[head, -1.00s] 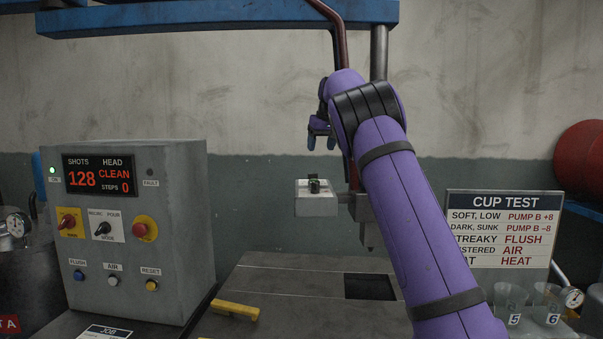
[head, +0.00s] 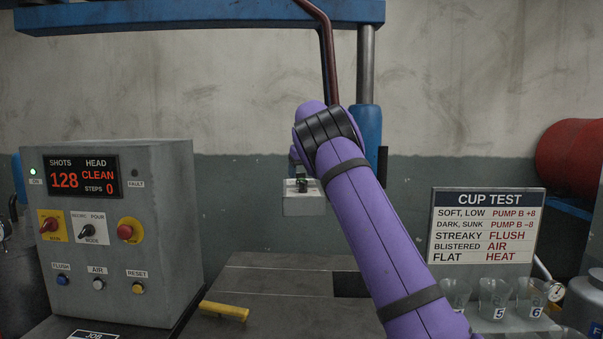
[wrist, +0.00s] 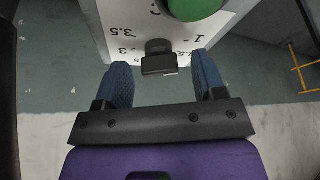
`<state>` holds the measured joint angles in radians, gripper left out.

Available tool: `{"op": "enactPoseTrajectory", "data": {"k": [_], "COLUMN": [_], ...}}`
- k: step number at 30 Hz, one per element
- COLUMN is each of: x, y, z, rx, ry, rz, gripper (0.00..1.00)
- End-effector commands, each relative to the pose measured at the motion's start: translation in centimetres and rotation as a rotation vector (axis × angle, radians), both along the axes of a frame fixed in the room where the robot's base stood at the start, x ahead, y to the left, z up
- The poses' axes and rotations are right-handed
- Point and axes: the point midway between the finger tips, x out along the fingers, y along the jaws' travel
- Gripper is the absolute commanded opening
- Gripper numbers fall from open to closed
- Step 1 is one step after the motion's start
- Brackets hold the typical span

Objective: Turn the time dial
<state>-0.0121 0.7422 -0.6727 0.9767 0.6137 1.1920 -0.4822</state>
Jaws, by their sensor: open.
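The time dial is a dark knob (wrist: 158,62) on a pale panel (wrist: 97,20) with printed numbers, including 3.5, 3 and 1. In the head view the dial (head: 303,185) sits on top of a small pale box (head: 304,205). My gripper (wrist: 162,64) is open, with its blue fingers on either side of the dial in the wrist view. A gap shows on both sides; I cannot tell the depth between fingertips and knob. In the head view my gripper is mostly hidden behind my purple arm, close over the box.
A green button (wrist: 196,7) is beside the dial on the panel. A grey control cabinet (head: 165,235) stands at the left, a blue post (head: 368,135) behind my arm. A cup test sign (head: 487,225) and cups (head: 494,295) are at the right.

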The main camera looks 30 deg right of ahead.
Motion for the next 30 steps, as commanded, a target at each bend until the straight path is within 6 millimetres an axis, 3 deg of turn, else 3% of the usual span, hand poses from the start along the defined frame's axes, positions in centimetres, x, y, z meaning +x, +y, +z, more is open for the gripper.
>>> {"op": "enactPoseTrajectory", "data": {"k": [7, 14, 23, 30], "x": [0.02, 0.01, 0.0, 0.01], "y": [-0.01, -0.01, 0.03, 0.12], "z": [-0.09, -0.08, -0.05, -0.03], "rx": [0.0, 0.0, 0.0, 0.0], "ry": [0.001, 0.001, 0.001, 0.001], "rz": [0.0, 0.0, -0.026, -0.145], "gripper": [0.64, 0.15, 0.15, 0.15]}}
